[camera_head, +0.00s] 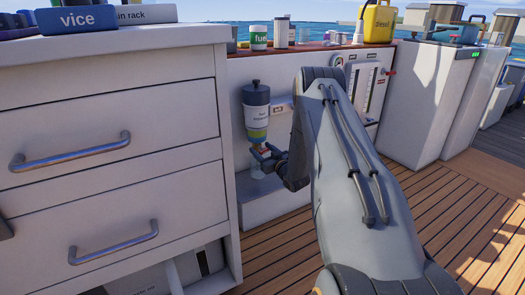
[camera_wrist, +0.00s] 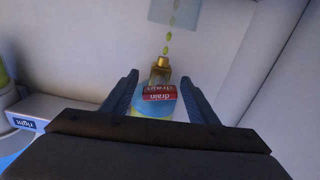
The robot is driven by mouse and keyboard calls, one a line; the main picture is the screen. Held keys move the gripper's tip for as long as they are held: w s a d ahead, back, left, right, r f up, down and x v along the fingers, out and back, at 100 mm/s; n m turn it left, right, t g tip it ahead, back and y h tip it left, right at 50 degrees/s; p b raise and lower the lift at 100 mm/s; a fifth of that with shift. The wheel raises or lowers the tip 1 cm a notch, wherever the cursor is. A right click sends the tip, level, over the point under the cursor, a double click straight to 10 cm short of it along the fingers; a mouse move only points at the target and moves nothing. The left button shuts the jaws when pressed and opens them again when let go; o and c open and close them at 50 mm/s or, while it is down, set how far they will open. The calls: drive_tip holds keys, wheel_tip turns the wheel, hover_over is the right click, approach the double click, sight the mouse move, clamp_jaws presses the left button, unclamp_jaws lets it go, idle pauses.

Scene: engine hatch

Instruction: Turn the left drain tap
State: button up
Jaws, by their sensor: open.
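The left drain tap (camera_wrist: 161,68) is a small brass fitting with a red handle (camera_wrist: 159,92) marked "drain". In the wrist view it stands between the two fingers of my open gripper (camera_wrist: 160,77), with a gap on each side. A line of yellow-green drops (camera_wrist: 170,28) runs from the brass end towards a pale blue clear container (camera_wrist: 176,12). In the head view, the dark-topped fuel separator (camera_head: 256,103) hangs on the white wall, and my gripper (camera_head: 262,153) is just under it.
A plate marked "right" (camera_wrist: 25,124) shows upside down in the wrist view, beside another filter bowl (camera_wrist: 8,92). In the head view, a white drawer cabinet (camera_head: 110,110) stands close on the left. Wooden deck (camera_head: 275,255) lies below. A gauge panel (camera_head: 368,85) is behind my arm.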

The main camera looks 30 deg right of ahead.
sight(265, 152)
drive_tip(key=shift+s, duration=0.1)
drive_tip(key=s+p, duration=0.3)
drive_tip(key=s, duration=0.4)
drive_tip(key=shift+s+d, duration=0.15)
drive_tip(key=shift+s, duration=0.15)
drive_tip(key=w+b, duration=0.1)
drive_tip(key=w, duration=0.1)
drive_tip(key=w+n, duration=0.1)
drive_tip(key=w, duration=0.1)
drive_tip(key=w+n+b, duration=0.1)
drive_tip(key=w, duration=0.1)
drive_tip(key=shift+w+f+b, duration=0.1)
drive_tip(key=shift+f+b, duration=0.2)
drive_tip(key=shift+b, duration=0.05)
